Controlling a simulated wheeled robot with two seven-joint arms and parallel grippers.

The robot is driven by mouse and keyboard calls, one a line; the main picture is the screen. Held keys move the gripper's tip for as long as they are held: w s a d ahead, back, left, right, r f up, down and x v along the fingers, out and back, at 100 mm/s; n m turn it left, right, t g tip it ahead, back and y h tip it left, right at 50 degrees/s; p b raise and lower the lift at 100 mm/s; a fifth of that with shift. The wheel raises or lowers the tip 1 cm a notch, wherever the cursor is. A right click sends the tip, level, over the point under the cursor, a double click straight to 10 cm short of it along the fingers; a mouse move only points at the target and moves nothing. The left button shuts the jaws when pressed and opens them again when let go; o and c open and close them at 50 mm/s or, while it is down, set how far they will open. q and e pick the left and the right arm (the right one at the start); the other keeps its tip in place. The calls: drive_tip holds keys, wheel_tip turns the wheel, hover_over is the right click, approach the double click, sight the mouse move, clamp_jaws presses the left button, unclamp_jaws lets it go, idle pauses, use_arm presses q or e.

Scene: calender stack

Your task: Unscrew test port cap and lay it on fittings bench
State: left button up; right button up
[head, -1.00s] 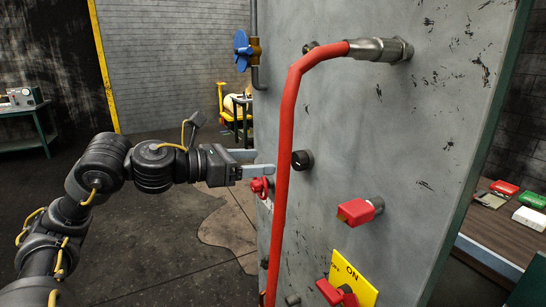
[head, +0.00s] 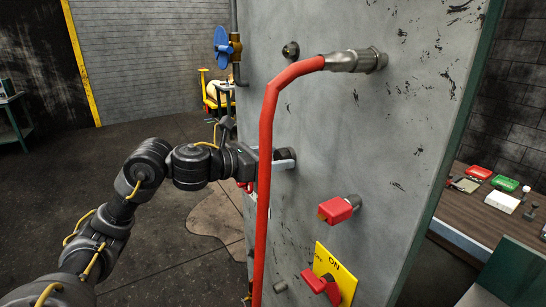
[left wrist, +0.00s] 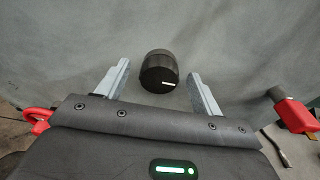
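A black round cap (left wrist: 159,73) with a white mark sits on the grey panel (left wrist: 240,60) in the left wrist view. In the head view it is hidden behind my gripper. My left gripper (left wrist: 158,80) is open, with one finger on each side of the cap; gaps show on both sides, so it is not gripped. In the head view the left gripper (head: 280,158) reaches the panel (head: 330,130) behind the red hose. A brown-topped bench (head: 465,210) stands at the right, probably the fittings bench. My right gripper is not in view.
The red hose (head: 266,180) hangs in front of my gripper. A red block on a stub (head: 338,209) and a yellow plate with red switch handle (head: 340,272) are lower on the panel.

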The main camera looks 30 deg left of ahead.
use_arm(q)
drive_tip(key=c, duration=0.8)
drive_tip(key=shift+n+h, duration=0.3)
drive_tip(key=shift+n, duration=0.7)
drive_tip(key=shift+c, duration=0.4)
drive_tip(key=shift+w+a+n+h+p, duration=0.1)
drive_tip(key=shift+n+h+p, duration=0.3)
drive_tip(key=shift+n, duration=0.5)
drive_tip(key=shift+a+n+g, duration=0.1)
drive_tip(key=shift+n+g, duration=0.2)
drive_tip(key=shift+n, duration=0.7)
